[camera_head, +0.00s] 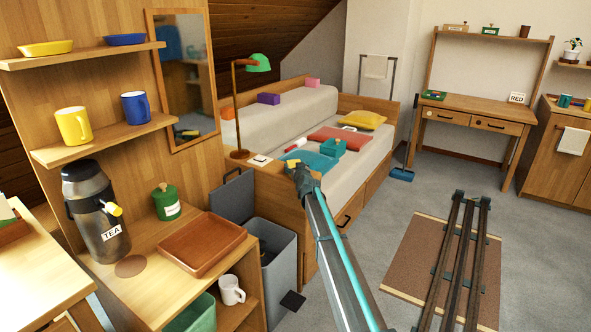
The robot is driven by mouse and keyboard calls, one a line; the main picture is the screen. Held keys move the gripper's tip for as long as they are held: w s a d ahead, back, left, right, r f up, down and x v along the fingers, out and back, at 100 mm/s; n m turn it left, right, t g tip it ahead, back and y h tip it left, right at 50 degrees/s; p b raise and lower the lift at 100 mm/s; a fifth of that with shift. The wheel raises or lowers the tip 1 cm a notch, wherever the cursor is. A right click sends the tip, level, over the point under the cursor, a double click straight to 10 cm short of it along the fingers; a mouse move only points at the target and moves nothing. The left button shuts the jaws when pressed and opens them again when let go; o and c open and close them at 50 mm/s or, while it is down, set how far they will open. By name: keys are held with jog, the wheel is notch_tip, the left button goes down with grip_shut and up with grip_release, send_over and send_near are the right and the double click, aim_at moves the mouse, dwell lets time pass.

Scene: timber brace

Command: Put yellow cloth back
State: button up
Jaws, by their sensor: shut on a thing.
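My gripper (301,177) is at the near end of the bed, over or just in front of its end board. It is seen small and from behind. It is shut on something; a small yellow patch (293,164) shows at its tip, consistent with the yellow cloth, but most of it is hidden. A yellow cushion (362,119) lies on the far part of the bed (357,169). No other yellow cloth can be made out.
A teal folded item (318,161) and a red cloth (340,138) lie on the bed. A green-shaded lamp (257,63) stands left of it. A grey bin (277,262) and a shelf with a brown tray (203,243) are at left. A desk (470,112) stands at the back.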

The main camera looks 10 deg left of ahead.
jog(key=shift+f+b, duration=0.15)
jog(key=shift+b, duration=0.15)
jog(key=o, duration=1.1)
jog(key=shift+o, duration=0.2)
jog(key=shift+r+p, duration=0.35)
jog(key=shift+p, duration=0.05)
jog(key=v, duration=1.2)
jog(key=shift+f, duration=0.2)
